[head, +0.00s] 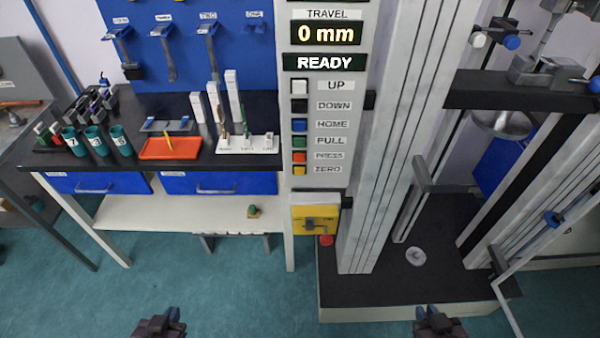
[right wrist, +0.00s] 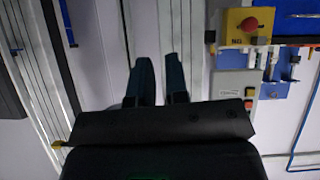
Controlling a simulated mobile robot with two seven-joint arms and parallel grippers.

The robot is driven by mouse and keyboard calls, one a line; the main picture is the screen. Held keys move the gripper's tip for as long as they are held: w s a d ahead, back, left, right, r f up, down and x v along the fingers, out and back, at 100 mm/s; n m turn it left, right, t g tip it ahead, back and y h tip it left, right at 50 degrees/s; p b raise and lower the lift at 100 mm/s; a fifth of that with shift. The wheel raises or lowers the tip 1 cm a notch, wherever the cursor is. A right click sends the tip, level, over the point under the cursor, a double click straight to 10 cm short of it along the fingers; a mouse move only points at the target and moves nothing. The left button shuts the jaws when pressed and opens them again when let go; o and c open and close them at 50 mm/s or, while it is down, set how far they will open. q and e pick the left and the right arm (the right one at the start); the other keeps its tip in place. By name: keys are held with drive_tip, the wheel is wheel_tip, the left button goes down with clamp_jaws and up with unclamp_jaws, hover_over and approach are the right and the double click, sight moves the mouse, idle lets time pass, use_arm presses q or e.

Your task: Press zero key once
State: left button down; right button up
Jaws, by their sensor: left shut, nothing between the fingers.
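The ZERO key (head: 299,170) is a small yellow square, lowest in the column of keys on the white control panel (head: 320,185), with its label to its right. The orange PRESS key (head: 299,157) sits just above it. The panel displays read "0 mm" and "READY". My left gripper (head: 165,318) is shut and empty at the bottom edge of the head view, well short of the panel. My right gripper (head: 432,318) is at the bottom right, also away from the keys. In the right wrist view its two fingers (right wrist: 158,75) stand apart with nothing between them.
Below the keys is a yellow switch box (head: 315,220) with a red knob (head: 326,240). A black bench (head: 90,165) with teal cups and an orange tray (head: 170,148) stands left. The machine's column and dark base (head: 440,270) stand right. The floor in front is clear.

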clamp_jaws()
idle(1.3)
